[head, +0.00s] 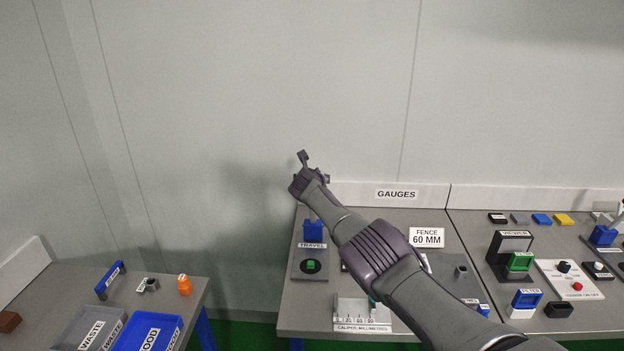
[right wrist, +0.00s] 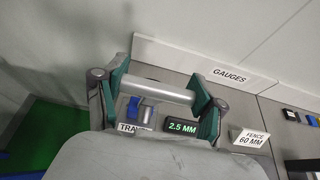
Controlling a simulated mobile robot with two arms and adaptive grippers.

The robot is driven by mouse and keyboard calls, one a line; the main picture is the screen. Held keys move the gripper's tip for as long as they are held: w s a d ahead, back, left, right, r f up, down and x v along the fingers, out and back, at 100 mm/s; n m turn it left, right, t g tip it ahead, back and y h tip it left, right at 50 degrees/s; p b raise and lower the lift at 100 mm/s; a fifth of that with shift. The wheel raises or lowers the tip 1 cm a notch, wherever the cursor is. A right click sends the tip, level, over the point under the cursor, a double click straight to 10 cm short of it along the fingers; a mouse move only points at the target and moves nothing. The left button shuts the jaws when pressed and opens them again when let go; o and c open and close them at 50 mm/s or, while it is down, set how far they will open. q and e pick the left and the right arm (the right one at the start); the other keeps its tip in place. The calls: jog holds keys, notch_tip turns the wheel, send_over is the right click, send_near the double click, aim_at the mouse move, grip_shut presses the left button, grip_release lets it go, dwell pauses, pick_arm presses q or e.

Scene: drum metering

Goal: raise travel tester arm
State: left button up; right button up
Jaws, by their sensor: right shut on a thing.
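The travel tester (head: 309,250) stands at the left end of the gauge bench, with a grey base, a TRAVEL label, a blue block (head: 313,231) and a green piece (head: 311,265) on a black disc. My right gripper (head: 307,168) is raised above and behind it. Behind the bar the blue block shows, with a display (right wrist: 183,127) reading 2.5 MM. My forearm hides part of the bench. My left gripper is out of view.
The FENCE 60 MM sign (head: 427,237) and caliper plate (head: 361,315) stand on the gauge bench. Another bench with the viewer (head: 509,258) adjoins at right. A low table at left holds WASTE (head: 90,330) and GOOD (head: 150,332) bins. The wall is close behind.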

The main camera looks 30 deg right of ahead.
jog(key=shift+f, duration=0.15)
jog(key=o, duration=1.7)
jog(key=shift+s, duration=0.1)
jog(key=shift+a, duration=0.1)
jog(key=shift+s+a+r, duration=0.2)
jog(key=v, duration=0.6)
jog(key=shift+s+r, duration=0.2)
jog(key=shift+s, duration=0.2)
